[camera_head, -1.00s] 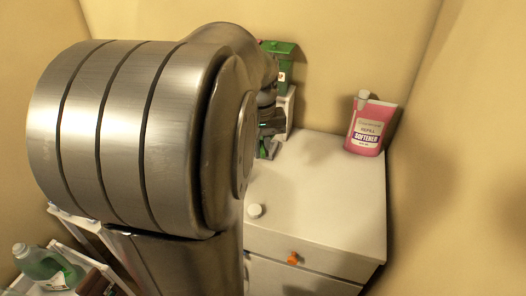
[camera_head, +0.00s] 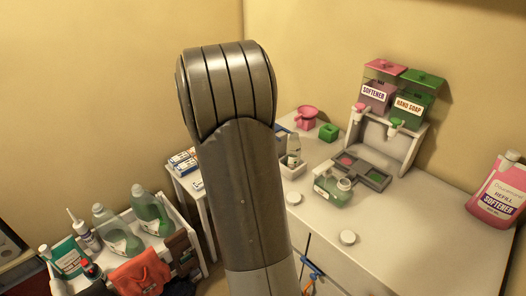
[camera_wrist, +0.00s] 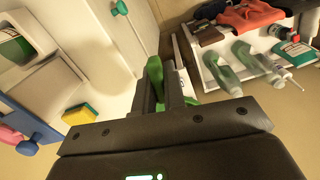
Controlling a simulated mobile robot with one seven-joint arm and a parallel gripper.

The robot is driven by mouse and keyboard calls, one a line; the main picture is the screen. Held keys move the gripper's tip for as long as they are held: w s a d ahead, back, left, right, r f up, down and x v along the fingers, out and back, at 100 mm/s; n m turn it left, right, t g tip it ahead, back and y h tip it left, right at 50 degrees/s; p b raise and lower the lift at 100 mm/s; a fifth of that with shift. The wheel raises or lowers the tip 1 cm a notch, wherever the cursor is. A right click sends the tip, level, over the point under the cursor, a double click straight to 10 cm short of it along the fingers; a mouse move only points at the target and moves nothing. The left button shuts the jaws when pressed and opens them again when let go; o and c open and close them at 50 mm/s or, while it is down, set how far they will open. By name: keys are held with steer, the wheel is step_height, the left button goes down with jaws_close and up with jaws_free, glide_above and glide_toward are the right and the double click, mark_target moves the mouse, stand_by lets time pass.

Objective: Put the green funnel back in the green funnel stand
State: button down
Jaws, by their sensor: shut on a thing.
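The green funnel (camera_wrist: 155,78) is between the fingers of my gripper (camera_wrist: 173,88) in the wrist view. The gripper is shut on it, and the fingers hide part of it. The gripper and the held funnel are hidden behind my arm in the head view. The green funnel stand (camera_head: 328,131) is a small green block on the white counter, empty on top. It stands right of the pink funnel (camera_head: 306,117), which sits upright at the back of the counter.
The white dispenser rack (camera_head: 382,140) stands right of the stand. A low shelf (camera_head: 150,243) holds several bottles at left.

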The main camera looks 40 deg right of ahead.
steer(key=w+a+f, duration=0.3)
steer(key=w+a, duration=0.3)
steer(key=w, duration=0.6)
steer(key=d+r+m, duration=0.3)
steer(key=d+m, duration=0.1)
steer(key=d, duration=1.7)
steer(key=s+d+r+m, duration=0.2)
steer(key=s+d+m, duration=0.2)
steer(key=s+d, duration=0.7)
steer(key=s+d+r+m+y, duration=0.1)
steer(key=s+d+r+m, duration=0.2)
steer(key=s+d, duration=0.9)
steer(key=d, duration=0.5)
steer(key=shift+r+m, duration=0.25)
steer(key=shift+m, duration=0.15)
